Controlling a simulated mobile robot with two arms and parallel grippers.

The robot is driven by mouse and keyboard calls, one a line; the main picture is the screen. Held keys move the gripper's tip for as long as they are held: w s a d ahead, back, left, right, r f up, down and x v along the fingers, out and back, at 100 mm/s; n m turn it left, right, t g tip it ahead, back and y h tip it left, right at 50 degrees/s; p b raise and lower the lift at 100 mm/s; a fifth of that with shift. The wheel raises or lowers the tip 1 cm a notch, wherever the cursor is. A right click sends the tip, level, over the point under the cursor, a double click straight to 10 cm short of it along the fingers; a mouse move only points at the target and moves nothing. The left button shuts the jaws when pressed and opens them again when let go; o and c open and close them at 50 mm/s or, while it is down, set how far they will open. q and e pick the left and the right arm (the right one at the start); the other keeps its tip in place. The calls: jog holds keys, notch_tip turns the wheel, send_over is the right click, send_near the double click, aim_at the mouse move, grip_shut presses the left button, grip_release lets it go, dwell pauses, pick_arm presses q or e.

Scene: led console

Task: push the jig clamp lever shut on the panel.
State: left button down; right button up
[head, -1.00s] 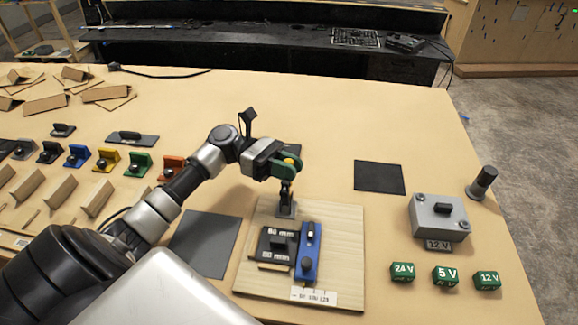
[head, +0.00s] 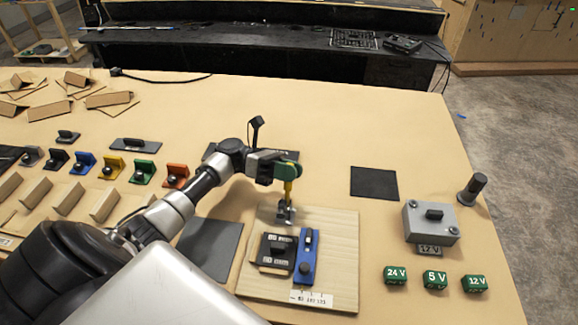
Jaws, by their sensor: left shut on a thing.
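The jig is a pale wooden board (head: 340,245). The jig clamp (head: 286,213) is a small dark grey metal piece at the board's far edge. Its yellow lever (head: 288,190) stands nearly upright above it. My left gripper (head: 288,174), with green fingers, is shut on the upper part of the lever and hides its top. A black block with white marks (head: 275,252) and a blue bar with a black knob (head: 306,258) sit on the board; I cannot tell which part is the panel. My right gripper is not in view.
A grey box labelled 12 V (head: 431,222) and green voltage blocks (head: 436,280) stand at the right. A black post (head: 472,189) is near the right edge. Dark mats (head: 374,183) lie around the board. Coloured brackets (head: 143,172) stand at the left.

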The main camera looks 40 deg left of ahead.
pick_arm(q)
jog(key=shift+w+a+f+n+t+h+p, duration=0.2)
jog(key=shift+w+f+n, duration=0.15)
jog(key=shift+n, duration=0.4)
jog(key=shift+w+a+f+n+t+h+p, duration=0.1)
jog(key=shift+w+a+f+n+t+p, duration=0.1)
jog(key=shift+w+n, duration=0.4)
jog(key=shift+s, duration=0.2)
jog(key=c, duration=1.3)
grip_release()
jog(key=shift+f, duration=0.1)
